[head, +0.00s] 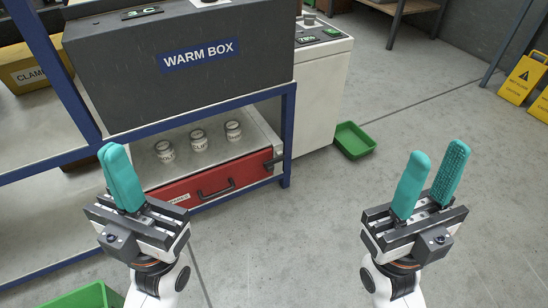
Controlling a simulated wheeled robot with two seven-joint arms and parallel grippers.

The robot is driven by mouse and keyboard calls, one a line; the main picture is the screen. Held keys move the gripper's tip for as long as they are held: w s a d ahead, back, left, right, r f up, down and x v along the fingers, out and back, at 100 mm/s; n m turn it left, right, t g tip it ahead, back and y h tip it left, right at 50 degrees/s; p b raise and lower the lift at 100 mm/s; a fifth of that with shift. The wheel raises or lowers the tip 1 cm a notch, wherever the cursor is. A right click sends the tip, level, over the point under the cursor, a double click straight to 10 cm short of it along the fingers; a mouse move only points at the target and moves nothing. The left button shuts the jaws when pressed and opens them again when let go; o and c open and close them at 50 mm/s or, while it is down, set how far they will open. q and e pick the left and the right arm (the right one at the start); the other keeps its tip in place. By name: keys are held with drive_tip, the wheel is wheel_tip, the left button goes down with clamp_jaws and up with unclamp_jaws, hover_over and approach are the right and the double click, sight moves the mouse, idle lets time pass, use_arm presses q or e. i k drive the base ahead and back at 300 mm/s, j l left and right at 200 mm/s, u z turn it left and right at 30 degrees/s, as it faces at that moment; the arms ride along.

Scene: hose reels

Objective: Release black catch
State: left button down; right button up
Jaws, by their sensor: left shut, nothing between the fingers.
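A small black catch (273,162) sits at the right end of the red drawer front (240,173), beside the blue frame post. The drawer looks closed and has a black bar handle (216,189). My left gripper (111,150) has its teal fingers together and empty, to the left of the drawer in the picture; it covers part of the drawer's left end and label. My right gripper (438,152) is open and empty over the floor, well to the right of the catch. Neither gripper appears to touch the drawer or catch.
Several white labelled jars (199,140) stand on the shelf above the drawer. A dark warm box (180,75) sits above them on the blue frame (287,140). A green tray (354,140) lies on the floor right of the white cabinet (318,95). The floor at right is largely clear.

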sight(268, 166)
drive_tip(key=i+l+u, duration=0.1)
drive_tip(key=l, duration=0.3)
drive_tip(key=i+l, duration=0.25)
drive_tip(key=i+l+u, duration=0.15)
drive_tip(key=l, duration=0.35)
drive_tip(key=i+l+u, duration=0.1)
drive_tip(key=l, duration=0.3)
drive_tip(key=i+l, duration=0.15)
drive_tip(key=l, duration=0.25)
drive_tip(key=i+l+u, duration=0.15)
drive_tip(key=l, duration=0.3)
